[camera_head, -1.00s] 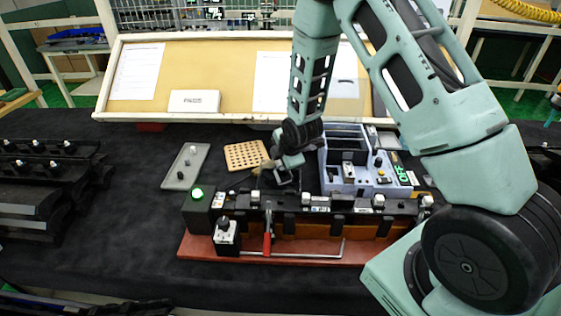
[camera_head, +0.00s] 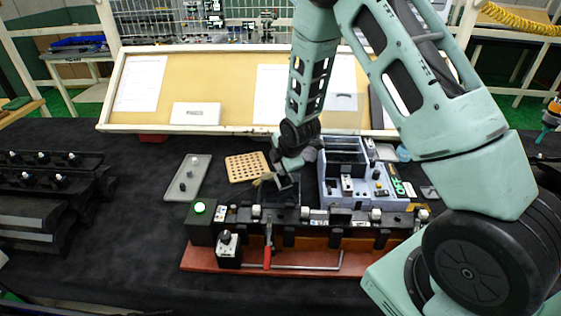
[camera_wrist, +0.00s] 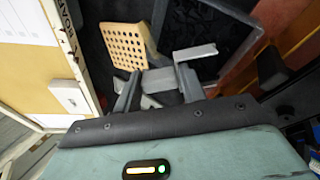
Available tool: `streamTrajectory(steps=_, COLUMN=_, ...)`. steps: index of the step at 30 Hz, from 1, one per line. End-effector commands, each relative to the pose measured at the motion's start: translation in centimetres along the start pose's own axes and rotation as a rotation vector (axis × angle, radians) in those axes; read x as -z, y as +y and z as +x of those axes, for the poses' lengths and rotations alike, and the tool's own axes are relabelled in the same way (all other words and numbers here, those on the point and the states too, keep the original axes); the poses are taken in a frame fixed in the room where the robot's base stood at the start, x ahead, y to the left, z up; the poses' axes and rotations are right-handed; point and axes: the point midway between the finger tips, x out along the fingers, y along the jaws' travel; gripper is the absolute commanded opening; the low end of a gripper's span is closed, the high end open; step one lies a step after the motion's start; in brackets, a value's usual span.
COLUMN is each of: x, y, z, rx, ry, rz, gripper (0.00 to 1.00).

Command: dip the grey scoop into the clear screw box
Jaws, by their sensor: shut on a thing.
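My gripper (camera_wrist: 160,88) is shut on the grey scoop (camera_wrist: 163,80), which sits between the two fingers in the wrist view. A paler grey angled piece (camera_wrist: 196,52) shows just beyond the fingertips; I cannot tell whether it is part of the scoop. The clear screw box (camera_wrist: 238,62) appears as a grey-rimmed, see-through tray with a dark inside, directly beyond the fingers. The scoop overlaps its near side in the picture; I cannot tell whether it touches the contents. In the head view my gripper (camera_head: 286,172) is low behind the black clip fixture, and the scoop is mostly hidden.
A tan perforated board (camera_head: 247,167) and a grey tray (camera_head: 188,177) with small parts lie left of my gripper. A blue-grey organizer (camera_head: 350,185) stands close at its right. The black fixture (camera_head: 330,218) with a red-handled clamp (camera_head: 267,256) lies in front.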

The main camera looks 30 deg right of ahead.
Motion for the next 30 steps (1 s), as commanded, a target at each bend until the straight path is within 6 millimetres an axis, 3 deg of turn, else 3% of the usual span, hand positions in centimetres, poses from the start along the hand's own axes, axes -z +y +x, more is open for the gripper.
streamTrajectory(steps=30, x=-0.1, y=0.9, z=-1.5, rx=0.391, ry=-0.002, rz=0.002, gripper=0.17)
